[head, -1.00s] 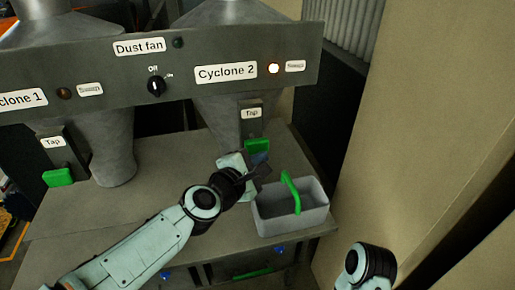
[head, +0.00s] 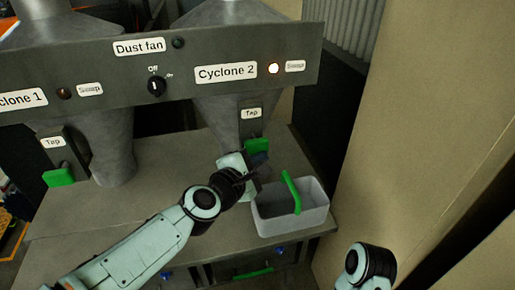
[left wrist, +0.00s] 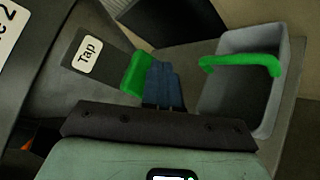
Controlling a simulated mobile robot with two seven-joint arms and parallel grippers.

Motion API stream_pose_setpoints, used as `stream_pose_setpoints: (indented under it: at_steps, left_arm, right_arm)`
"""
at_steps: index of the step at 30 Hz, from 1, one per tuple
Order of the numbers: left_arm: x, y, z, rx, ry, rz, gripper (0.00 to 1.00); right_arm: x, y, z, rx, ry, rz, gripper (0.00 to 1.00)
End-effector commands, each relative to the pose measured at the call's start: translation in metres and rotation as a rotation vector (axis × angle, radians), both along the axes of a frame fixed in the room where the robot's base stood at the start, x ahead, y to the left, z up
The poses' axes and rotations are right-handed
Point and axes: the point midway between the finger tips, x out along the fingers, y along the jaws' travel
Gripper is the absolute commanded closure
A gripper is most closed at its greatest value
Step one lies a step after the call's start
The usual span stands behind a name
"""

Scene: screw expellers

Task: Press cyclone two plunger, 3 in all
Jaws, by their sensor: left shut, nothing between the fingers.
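The cyclone two plunger is a green block (head: 257,145) under the "Tap" label on the grey cyclone 2 (head: 229,118). In the left wrist view the green plunger (left wrist: 137,74) is just left of my fingertips. My left gripper (head: 258,160) is shut with nothing between its fingers. Its dark blue fingers (left wrist: 166,84) appear close beside or against the plunger; I cannot tell if they touch. The lamp beside the "Cyclone 2" label (head: 274,69) glows. My right gripper is not visible; only part of my right arm shows at the bottom.
A grey bin with a green handle (head: 291,206) stands on the bench (head: 160,212), just right of my left gripper. Cyclone 1's green plunger (head: 59,177) is at the left. A beige wall (head: 420,110) bounds the right side.

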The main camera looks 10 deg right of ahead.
Motion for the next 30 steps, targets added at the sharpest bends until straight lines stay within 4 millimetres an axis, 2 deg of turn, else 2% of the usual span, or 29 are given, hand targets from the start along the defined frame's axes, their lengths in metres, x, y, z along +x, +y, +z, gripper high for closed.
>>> stream_pose_setpoints:
  at_steps: [30]
  left_arm:
    - [0.013,0.000,0.000,0.000,0.000,0.000,1.00]
  right_arm:
    - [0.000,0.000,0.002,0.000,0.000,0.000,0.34]
